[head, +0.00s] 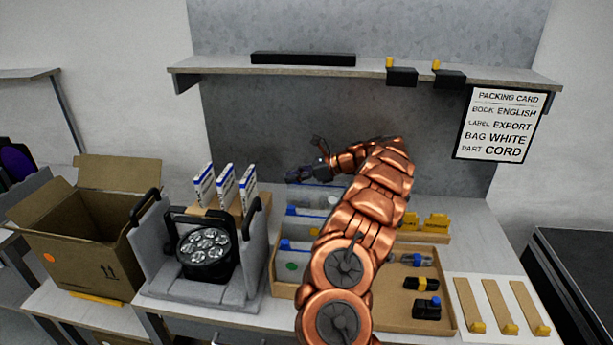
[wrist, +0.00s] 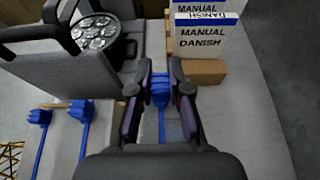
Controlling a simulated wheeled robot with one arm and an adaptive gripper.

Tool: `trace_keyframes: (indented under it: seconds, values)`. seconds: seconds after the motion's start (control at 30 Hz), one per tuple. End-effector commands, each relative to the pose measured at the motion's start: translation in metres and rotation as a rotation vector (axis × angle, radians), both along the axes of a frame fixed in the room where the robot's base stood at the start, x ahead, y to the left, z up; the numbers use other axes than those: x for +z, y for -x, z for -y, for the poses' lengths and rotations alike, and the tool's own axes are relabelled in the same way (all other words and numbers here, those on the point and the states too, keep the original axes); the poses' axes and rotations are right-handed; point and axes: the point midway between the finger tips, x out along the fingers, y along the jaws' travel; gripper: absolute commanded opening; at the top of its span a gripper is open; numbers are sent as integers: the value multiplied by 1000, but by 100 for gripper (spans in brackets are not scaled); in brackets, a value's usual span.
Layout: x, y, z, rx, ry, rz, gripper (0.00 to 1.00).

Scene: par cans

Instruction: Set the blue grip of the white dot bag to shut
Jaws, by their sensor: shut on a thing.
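My gripper (head: 308,172) is at the back of the bag tray in the head view, above the clear bags. In the wrist view my gripper (wrist: 160,92) has its fingers on either side of a blue grip (wrist: 160,88) and is shut on it. A clear bag (wrist: 172,128) shows below that grip. Its dot is hidden, so I cannot read its colour. A nearer bag (head: 293,262) carries a green dot. Whether the held grip is slid open or shut I cannot tell.
A padded grey holder with a par can (head: 207,250) stands left of the bags. Manuals (head: 225,185) stand behind; the wrist view shows Danish ones (wrist: 205,42). A cardboard box (head: 85,225) is open at left. A cord tray (head: 450,315) lies right. The packing card (head: 499,125) reads bag white.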

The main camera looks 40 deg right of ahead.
Motion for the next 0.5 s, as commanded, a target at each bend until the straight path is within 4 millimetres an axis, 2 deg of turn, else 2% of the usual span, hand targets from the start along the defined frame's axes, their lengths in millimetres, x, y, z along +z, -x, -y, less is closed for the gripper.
trace_keyframes:
  seconds: [0.17, 0.2, 0.43, 0.5]
  values:
    - [1, -2, -2, 4, -1, 3, 0]
    - [1, -2, -2, 4, -1, 3, 20]
    - [0, 0, 0, 1, -2, 1, 44]
    - [0, 0, 0, 1, -2, 1, 46]
